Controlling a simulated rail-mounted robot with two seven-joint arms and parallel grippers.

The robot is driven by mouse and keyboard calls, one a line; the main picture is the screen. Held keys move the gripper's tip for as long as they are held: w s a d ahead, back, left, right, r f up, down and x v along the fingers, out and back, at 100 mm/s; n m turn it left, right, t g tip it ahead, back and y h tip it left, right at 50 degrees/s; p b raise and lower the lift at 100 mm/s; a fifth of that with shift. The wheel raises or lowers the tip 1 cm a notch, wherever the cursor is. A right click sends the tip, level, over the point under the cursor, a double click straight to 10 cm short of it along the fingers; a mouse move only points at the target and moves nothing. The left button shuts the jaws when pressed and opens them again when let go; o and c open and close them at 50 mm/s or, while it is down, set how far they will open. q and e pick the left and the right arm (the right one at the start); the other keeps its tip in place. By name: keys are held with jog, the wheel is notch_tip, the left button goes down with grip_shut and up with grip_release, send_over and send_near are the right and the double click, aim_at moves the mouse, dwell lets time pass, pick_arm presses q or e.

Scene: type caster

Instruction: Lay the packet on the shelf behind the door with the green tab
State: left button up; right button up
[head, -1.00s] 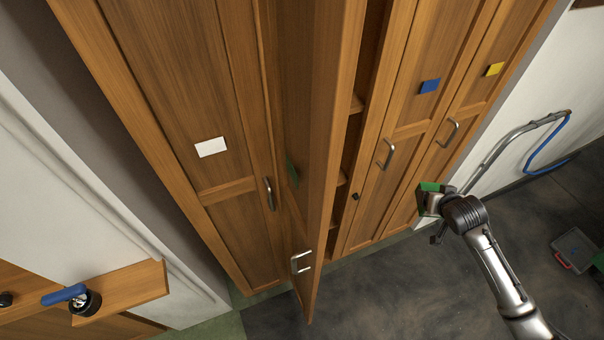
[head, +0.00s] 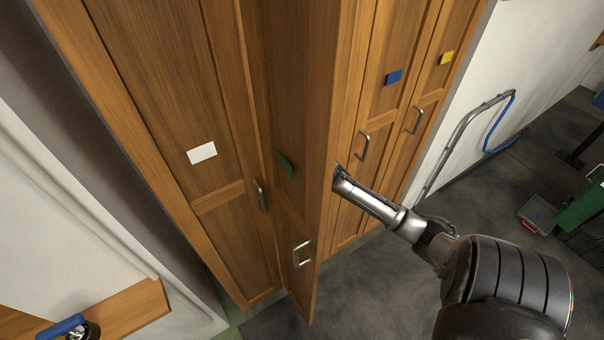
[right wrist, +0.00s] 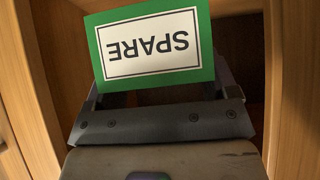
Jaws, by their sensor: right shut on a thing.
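The door with the green tab (head: 286,165) stands swung open, its tabbed face toward the left in the head view. My right arm reaches behind the edge of this door (head: 305,110), which hides my right gripper and the packet there. In the right wrist view, my right gripper (right wrist: 160,95) is shut on the packet (right wrist: 150,45), a flat green-bordered piece with a white label reading SPARE upside down. The packet is within the wooden cabinet opening, between side walls. I cannot tell whether it touches a shelf. My left gripper is not in view.
The open door's edge is close to my right arm. Shut doors carry a white tab (head: 202,153), a blue tab (head: 393,77) and a yellow tab (head: 446,58). A grey crate (head: 537,215) is on the floor.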

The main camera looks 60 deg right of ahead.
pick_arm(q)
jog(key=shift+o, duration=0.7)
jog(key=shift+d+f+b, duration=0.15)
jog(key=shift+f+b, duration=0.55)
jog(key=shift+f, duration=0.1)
pick_arm(e)
jog(key=shift+w+d+f, duration=0.9)
jog(key=shift+w+d, duration=0.1)
jog(key=shift+w, duration=0.4)
jog(key=shift+w+d+f, duration=0.95)
jog(key=shift+w+d, duration=0.05)
jog(key=shift+w, duration=0.4)
jog(key=shift+w+d+f, duration=0.9)
jog(key=shift+w+d, duration=0.1)
jog(key=shift+w, duration=0.4)
jog(key=shift+f+b, duration=0.45)
jog(key=shift+f, duration=1.5)
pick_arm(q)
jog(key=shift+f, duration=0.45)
pick_arm(e)
jog(key=shift+f, duration=0.1)
jog(key=shift+f, duration=0.1)
jog(key=o, duration=1.4)
jog(key=shift+s+a+f, duration=0.1)
jog(key=shift+f, duration=0.1)
jog(key=shift+o, duration=1.4)
jog(key=shift+r, duration=0.15)
